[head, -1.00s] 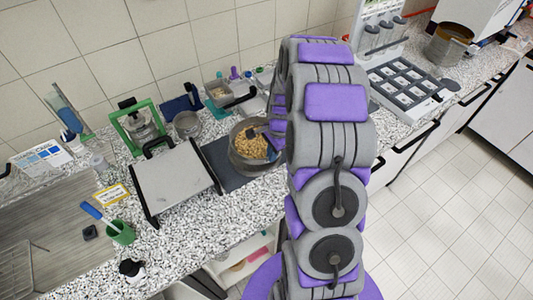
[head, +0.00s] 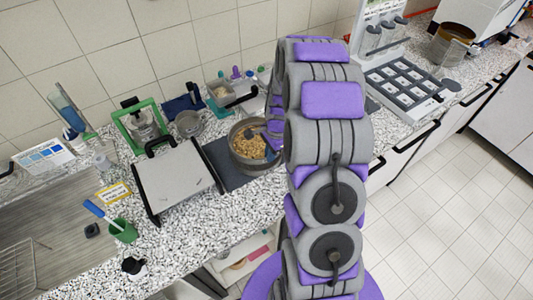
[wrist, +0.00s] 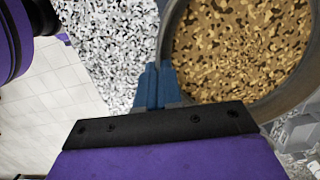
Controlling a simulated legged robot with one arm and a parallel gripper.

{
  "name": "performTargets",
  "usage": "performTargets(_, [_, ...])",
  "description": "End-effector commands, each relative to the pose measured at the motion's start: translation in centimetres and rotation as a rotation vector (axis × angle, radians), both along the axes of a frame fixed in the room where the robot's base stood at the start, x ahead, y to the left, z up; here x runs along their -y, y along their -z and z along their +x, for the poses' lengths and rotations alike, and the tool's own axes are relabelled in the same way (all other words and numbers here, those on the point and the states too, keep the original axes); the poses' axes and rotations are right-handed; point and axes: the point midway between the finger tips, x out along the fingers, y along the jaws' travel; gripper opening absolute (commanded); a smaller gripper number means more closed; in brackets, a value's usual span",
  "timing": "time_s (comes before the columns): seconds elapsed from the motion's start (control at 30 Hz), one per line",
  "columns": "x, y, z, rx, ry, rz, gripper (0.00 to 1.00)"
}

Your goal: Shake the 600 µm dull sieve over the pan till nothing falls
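A dull grey round sieve (head: 238,163) holds brown-tan granules and is over or on a dark mat, left of my arm. In the wrist view its wall (wrist: 167,35) curves around the granules, which fill the upper right. My gripper (wrist: 158,75) has its blue fingers close together at the sieve's near-left rim, apparently pinching it. In the head view my arm hides most of the gripper and the sieve's right side. I cannot make out a separate pan under the sieve, nor any grains falling. No size marking is readable.
The dark mat (head: 219,160) lies between the sieve and a flat light-topped device (head: 178,181). A small metal bowl (head: 189,124) and a green-framed stand (head: 141,126) are behind. A brass-coloured sieve (head: 450,44) stands far right. A green cup (head: 123,233) is near the front.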

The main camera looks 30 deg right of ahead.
Motion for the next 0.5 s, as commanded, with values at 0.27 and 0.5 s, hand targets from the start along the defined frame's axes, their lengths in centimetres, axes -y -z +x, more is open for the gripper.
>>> performTargets(0.27, [0.9,0.0,-0.3,0.001,0.001,0.0,0.0])
performTargets(0.5, [-0.2,-0.1,0.1,0.0,-0.002,-0.001,0.0])
